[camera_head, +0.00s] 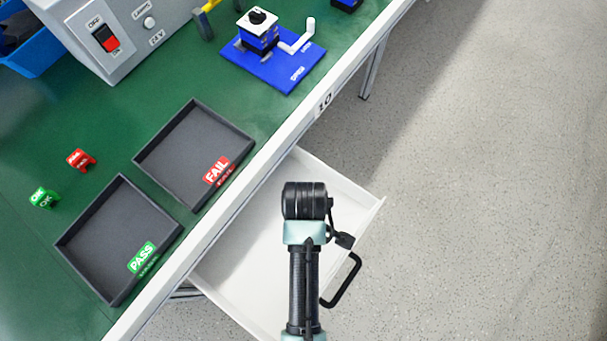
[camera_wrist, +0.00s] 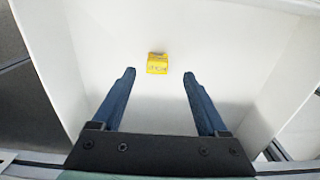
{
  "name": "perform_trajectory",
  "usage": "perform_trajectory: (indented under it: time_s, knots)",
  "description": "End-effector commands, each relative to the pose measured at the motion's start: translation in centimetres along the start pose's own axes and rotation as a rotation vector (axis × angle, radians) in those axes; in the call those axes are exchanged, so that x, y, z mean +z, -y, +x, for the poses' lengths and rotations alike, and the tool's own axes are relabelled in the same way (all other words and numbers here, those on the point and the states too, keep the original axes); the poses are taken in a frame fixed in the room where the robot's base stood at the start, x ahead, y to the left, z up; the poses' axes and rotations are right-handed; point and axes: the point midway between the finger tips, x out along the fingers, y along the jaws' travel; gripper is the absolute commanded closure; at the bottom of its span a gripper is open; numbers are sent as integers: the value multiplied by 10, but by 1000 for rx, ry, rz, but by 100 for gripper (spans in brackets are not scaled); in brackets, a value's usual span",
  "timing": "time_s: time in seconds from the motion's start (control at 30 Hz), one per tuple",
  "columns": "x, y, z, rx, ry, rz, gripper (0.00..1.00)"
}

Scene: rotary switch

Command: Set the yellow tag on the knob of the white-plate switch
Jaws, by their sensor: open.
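The yellow tag (camera_wrist: 157,64) lies on the white floor of the open drawer (camera_wrist: 100,20) in the wrist view. In the head view my arm covers that part of the drawer (camera_head: 345,190) and the tag is not seen. My gripper (camera_wrist: 160,78) is open and empty, pointing down into the drawer. The tag shows between and just beyond its fingertips, apart from both fingers. The white-plate switch (camera_head: 262,19), with a black knob (camera_head: 257,15), stands on a blue base (camera_head: 272,68) on the bench at the top of the head view.
A white crank handle (camera_head: 303,38) sits beside the switch. Grey PASS (camera_head: 78,246) and FAIL (camera_head: 165,135) trays, a green OK tag (camera_head: 44,197) and a red tag (camera_head: 81,159) are on the green bench. A grey power box (camera_head: 140,65) stands upper left. Drawer walls surround my gripper.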

Motion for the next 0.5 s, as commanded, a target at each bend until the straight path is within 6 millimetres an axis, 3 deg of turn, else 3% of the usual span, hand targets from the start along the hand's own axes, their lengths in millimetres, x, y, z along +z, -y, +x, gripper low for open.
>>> perform_trajectory:
  time_s: [0.17, 0.5]
  knots:
    - [-1, -1, 12, 1, 0, 1, 24]
    - [-4, -3, 57, 1, -1, 2, 24]
